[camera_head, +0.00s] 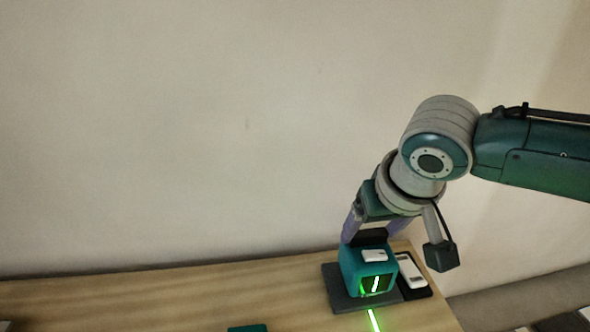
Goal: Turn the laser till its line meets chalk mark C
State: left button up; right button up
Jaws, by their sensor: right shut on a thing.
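The laser (351,273) is a teal box with a green glowing window and a white patch on top. It stands upright on a dark grey plate (335,287) near the right end of the table. A bright green laser line (374,321) runs from the plate's front over the wood toward the bottom edge of the picture. My right gripper (370,246) reaches down from above and is shut on the laser; its fingertips are mostly hidden. Chalk mark C is not visible in this view. My left gripper is not in view.
A black holder with a white device (411,271) lies just right of the laser. A dark teal object (248,328) is cut off at the bottom edge.

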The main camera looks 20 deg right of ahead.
aim_at(379, 265)
jog(key=c, duration=0.4)
jog(key=shift+r+n+p, duration=0.15)
jog(key=shift+n+p, duration=0.15)
jog(key=shift+p, duration=0.3)
jog(key=o, duration=1.3)
jog(key=shift+s+r, duration=0.15)
jog(key=shift+r, duration=0.2)
jog(key=p+v, duration=0.3)
jog(key=v, duration=0.6)
jog(key=shift+d, duration=0.1)
jog(key=shift+f, duration=0.1)
